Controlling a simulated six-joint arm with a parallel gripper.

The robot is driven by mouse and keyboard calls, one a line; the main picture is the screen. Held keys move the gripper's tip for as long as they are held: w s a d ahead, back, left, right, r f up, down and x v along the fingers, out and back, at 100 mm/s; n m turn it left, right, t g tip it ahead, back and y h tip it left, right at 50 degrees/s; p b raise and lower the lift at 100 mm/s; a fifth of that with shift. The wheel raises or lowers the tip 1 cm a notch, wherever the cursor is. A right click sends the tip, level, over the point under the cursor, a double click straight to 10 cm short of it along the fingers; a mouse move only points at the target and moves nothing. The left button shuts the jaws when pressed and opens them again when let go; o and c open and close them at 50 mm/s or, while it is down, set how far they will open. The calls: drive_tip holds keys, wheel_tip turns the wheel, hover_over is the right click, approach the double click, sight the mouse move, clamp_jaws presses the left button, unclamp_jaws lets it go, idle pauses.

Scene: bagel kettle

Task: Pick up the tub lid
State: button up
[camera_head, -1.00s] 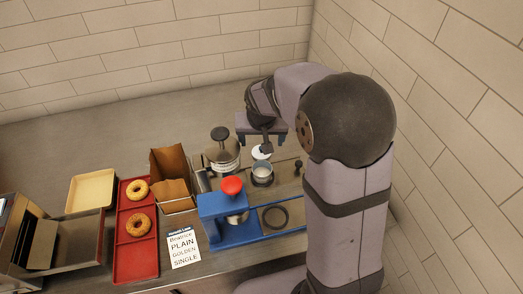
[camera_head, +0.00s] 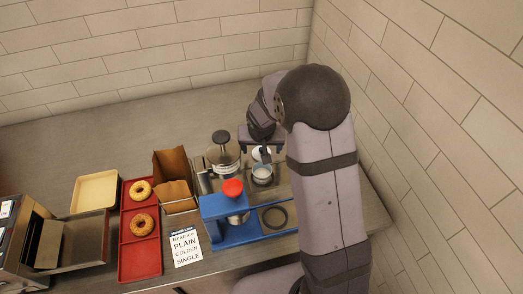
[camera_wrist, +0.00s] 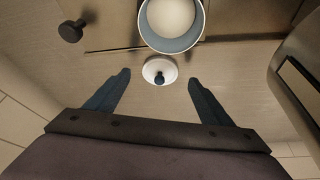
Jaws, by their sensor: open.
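The tub lid (camera_wrist: 153,69) is a small white disc with a dark knob, lying on the worktop beside the tub. In the head view the lid (camera_head: 261,152) shows as a pale patch partly covered by my gripper (camera_head: 262,147). The tub (camera_wrist: 172,42) is a round grey-rimmed cup with pale contents, and it stands uncovered. It also shows in the head view (camera_head: 262,174), just in front of the lid. My gripper (camera_wrist: 159,78) is open and empty. In the wrist view the lid appears between its two fingertips, touching neither; the height gap is hard to judge.
A lidded vessel (camera_head: 222,158) stands close on the left of the tub. A blue press (camera_head: 228,220) with a red knob is in front. A dark knob (camera_wrist: 71,32) stands on the other side. A red tray (camera_head: 139,262) with two bagels lies further left.

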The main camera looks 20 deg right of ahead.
sight(261, 152)
drive_tip(key=shift+x, duration=1.3)
drive_tip(key=shift+c, duration=0.6)
drive_tip(key=c, duration=1)
drive_tip(key=shift+r, duration=0.15)
